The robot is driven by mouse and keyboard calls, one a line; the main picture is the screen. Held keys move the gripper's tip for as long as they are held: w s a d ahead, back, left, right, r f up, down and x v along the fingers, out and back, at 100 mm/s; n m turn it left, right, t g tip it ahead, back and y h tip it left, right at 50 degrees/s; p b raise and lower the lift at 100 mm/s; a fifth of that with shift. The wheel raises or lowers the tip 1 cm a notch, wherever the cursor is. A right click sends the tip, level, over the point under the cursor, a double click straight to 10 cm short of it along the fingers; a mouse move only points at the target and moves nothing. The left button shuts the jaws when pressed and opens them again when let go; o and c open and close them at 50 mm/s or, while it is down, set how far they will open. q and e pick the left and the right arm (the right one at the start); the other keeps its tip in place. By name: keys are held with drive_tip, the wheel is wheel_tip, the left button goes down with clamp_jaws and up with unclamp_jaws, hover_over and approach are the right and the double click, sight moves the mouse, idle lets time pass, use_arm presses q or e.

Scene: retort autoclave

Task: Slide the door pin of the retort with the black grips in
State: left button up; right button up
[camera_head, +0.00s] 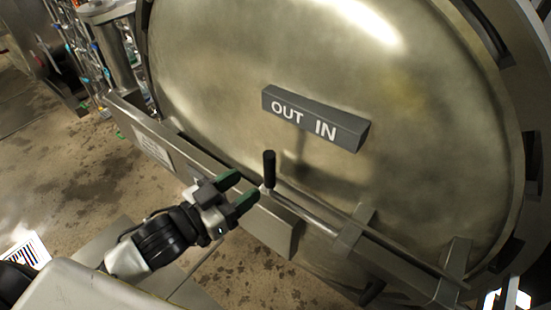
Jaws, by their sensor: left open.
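The big round metal retort door (400,140) fills the right of the view. A grey plate (315,119) on it reads OUT on the left and IN on the right. Below the plate, the metal door pin (308,214) lies along a bar and runs through brackets. A black grip (269,168) stands up at the pin's left end. My left gripper (247,188) is open, its green-tipped fingers just left of the grip and apart from it in the picture; depth between them is hard to tell. My right gripper is not in view.
Brackets (355,226) hold the pin along the door's lower edge. A metal beam (178,152) with a label runs up to the left. Pipes and fittings (92,60) stand at the upper left. The stained floor (60,170) is open at the left.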

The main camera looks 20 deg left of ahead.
sight(265, 171)
use_arm(q)
drive_tip(key=p+x, duration=0.2)
drive_tip(key=x, duration=0.6)
drive_tip(key=shift+w+d+r+p, duration=0.1)
drive_tip(key=shift+r+p, duration=0.05)
drive_tip(key=shift+p, duration=0.2)
drive_tip(key=shift+w+d, duration=0.25)
drive_tip(key=shift+w, duration=0.1)
clamp_jaws()
